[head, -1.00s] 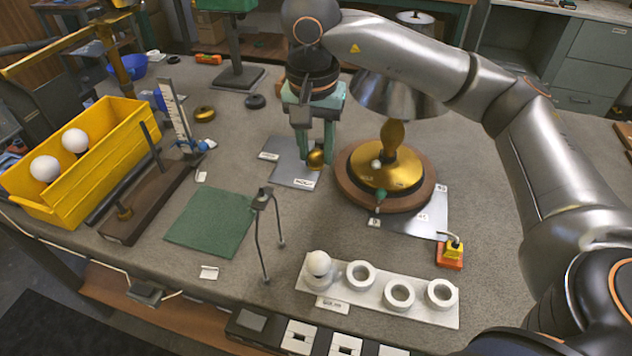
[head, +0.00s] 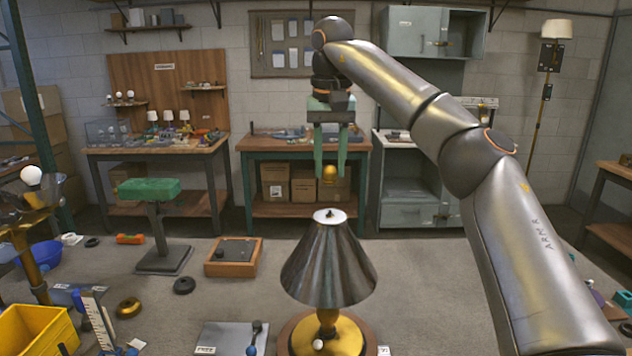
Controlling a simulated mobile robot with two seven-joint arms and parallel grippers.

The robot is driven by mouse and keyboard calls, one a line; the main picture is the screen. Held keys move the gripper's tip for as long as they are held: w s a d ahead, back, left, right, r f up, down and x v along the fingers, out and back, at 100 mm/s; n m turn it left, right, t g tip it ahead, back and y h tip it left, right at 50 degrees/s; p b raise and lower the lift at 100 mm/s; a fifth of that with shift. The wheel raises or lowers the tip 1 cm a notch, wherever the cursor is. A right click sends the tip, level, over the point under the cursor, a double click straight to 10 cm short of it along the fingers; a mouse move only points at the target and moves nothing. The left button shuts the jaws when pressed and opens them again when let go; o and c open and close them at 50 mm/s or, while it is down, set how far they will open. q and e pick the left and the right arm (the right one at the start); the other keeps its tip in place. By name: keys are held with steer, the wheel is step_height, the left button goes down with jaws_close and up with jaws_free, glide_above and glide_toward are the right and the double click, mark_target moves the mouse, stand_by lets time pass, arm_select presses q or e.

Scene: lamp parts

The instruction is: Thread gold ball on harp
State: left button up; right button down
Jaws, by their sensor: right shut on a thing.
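The gold ball (head: 329,173) is between the green fingers of my right gripper (head: 330,178), which is shut on it. The gripper points down and holds the ball in the air above the lamp. The lamp has a dark metallic shade (head: 328,268) over a gold base (head: 340,335). The tip of the harp (head: 330,213) shows as a small dark stub at the pale top of the shade; the rest of the harp is hidden by the shade. The ball appears above this tip in the picture, with a clear gap. My left gripper is out of view.
A gold ring (head: 128,307), a dark ring (head: 184,285), a wooden tray (head: 233,257) and a green-topped stand (head: 163,250) are further left. The air around the shade's top looks clear.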

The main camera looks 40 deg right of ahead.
steer(key=shift+d+f, duration=0.15)
steer(key=shift+f, duration=0.05)
glide_above(330, 212)
steer(key=shift+f, duration=2.25)
steer(key=shift+f, duration=1)
steer(key=c, duration=1.2)
jaws_free()
jaws_close()
steer(key=shift+f, duration=0.2)
steer(key=m, duration=0.7)
steer(key=shift+f+g, duration=0.1)
steer(key=shift+g, duration=0.3)
